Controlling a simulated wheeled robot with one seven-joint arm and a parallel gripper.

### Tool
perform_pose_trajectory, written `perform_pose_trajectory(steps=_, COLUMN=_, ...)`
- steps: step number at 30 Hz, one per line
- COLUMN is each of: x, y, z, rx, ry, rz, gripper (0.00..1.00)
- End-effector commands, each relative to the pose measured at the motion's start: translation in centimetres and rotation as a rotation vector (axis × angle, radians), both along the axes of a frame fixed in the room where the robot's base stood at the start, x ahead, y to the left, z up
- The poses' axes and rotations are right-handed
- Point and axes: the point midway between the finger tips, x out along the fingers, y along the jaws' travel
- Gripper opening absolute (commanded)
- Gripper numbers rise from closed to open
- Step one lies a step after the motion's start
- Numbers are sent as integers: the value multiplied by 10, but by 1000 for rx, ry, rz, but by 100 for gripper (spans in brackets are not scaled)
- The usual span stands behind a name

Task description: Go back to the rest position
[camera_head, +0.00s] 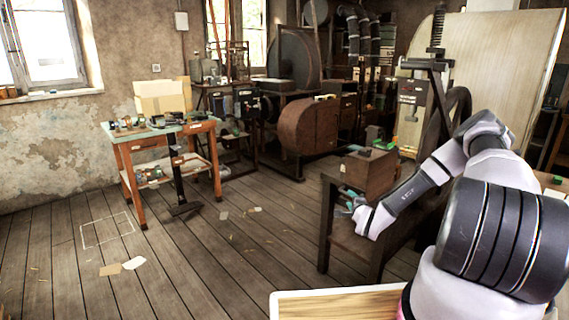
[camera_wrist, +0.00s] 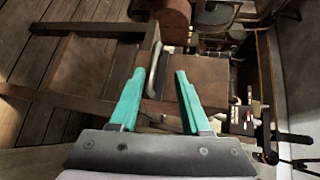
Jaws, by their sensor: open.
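My gripper (camera_wrist: 160,74) is open in the wrist view, its two teal fingers apart. A pale metal handle-like bar (camera_wrist: 155,62) shows just beyond and between the fingertips; I cannot tell whether anything touches it. In the head view my gripper (camera_head: 350,202) is low in front of a brown wooden box (camera_head: 369,174) on a dark bench (camera_head: 343,232). My arm reaches down to it from the right. The press, with a threaded spindle (camera_head: 437,32) and a dark handwheel (camera_head: 458,101), stands behind my arm, which partly hides it.
A wood-topped surface with a white rim (camera_head: 330,294) is at the front. A workbench with orange legs (camera_head: 126,176) stands at the left, with a dark post-like stand (camera_head: 177,180) before it. The plank floor (camera_head: 220,265) between is mostly clear, with a few scraps.

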Motion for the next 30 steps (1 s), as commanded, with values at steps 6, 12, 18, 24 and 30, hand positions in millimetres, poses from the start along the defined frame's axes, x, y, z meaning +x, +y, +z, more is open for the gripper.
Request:
perform_pose_trajectory(steps=6, x=14, y=10, z=56, rx=-222, ry=118, rz=184, gripper=47)
perform_pose_trajectory(steps=12, x=11, y=16, z=111, rx=-432, ry=235, rz=318, gripper=47)
perform_pose_trajectory(steps=18, x=-8, y=18, z=176, rx=-627, ry=344, rz=413, gripper=47)
perform_pose_trajectory(steps=24, x=-44, y=20, z=246, rx=-788, ry=443, rz=479, gripper=47)
perform_pose_trajectory(steps=30, x=-96, y=25, z=315, rx=-905, ry=526, rz=528, gripper=47)
